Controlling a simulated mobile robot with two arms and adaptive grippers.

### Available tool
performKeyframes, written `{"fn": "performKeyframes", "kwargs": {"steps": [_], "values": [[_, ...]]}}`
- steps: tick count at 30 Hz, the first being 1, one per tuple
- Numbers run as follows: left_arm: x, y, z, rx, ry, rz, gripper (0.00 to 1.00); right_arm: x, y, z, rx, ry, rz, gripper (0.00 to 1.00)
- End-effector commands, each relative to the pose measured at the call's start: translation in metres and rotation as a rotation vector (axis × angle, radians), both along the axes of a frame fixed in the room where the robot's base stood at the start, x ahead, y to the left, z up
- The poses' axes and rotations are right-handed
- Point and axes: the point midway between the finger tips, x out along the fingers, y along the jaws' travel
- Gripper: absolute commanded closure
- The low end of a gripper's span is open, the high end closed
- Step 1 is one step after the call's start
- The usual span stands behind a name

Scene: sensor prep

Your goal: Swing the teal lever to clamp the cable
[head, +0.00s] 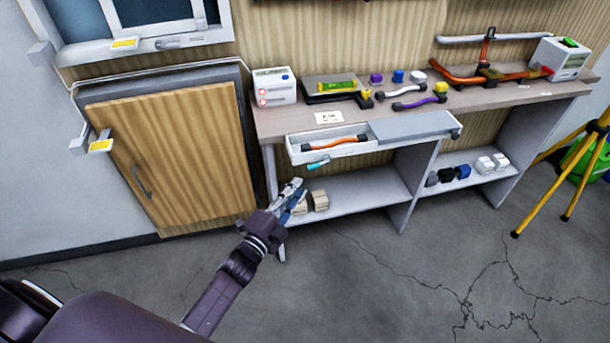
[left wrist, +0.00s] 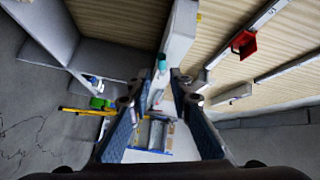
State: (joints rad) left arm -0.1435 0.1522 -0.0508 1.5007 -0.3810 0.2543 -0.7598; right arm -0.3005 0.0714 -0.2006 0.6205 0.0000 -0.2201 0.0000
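The small teal lever (head: 318,163) sticks out from the front of a white open drawer (head: 358,150) under the bench top. An orange cable (head: 336,143) with dark ends lies in that drawer. My left gripper (head: 291,194) is below and a little left of the lever, apart from it, in front of the lower shelf. In the left wrist view the two fingers of my left gripper (left wrist: 157,98) stand apart with nothing held between them. The teal lever (left wrist: 162,66) shows there beyond the fingertips. My right gripper is not in view.
The bench (head: 290,122) carries a white device (head: 274,86), cables and coloured blocks. Two beige blocks (head: 319,200) sit on the lower shelf beside my left gripper. A wooden cabinet door (head: 170,150) stands at left, a yellow tripod (head: 560,185) at right. The floor in front is clear.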

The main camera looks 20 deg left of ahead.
Motion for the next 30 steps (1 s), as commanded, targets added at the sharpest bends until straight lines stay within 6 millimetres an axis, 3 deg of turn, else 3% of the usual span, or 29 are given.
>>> {"fn": "performKeyframes", "kwargs": {"steps": [15, 29, 30], "values": [[0.065, -0.011, 0.004, 0.004, -0.008, -0.001, 0.81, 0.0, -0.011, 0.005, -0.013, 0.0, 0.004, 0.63], [0.077, -0.013, 0.004, 0.004, -0.007, -0.001, 0.81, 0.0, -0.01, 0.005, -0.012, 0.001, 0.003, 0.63], [0.077, -0.013, 0.004, 0.003, -0.007, -0.001, 0.85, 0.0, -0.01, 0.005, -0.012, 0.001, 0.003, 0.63]]}}
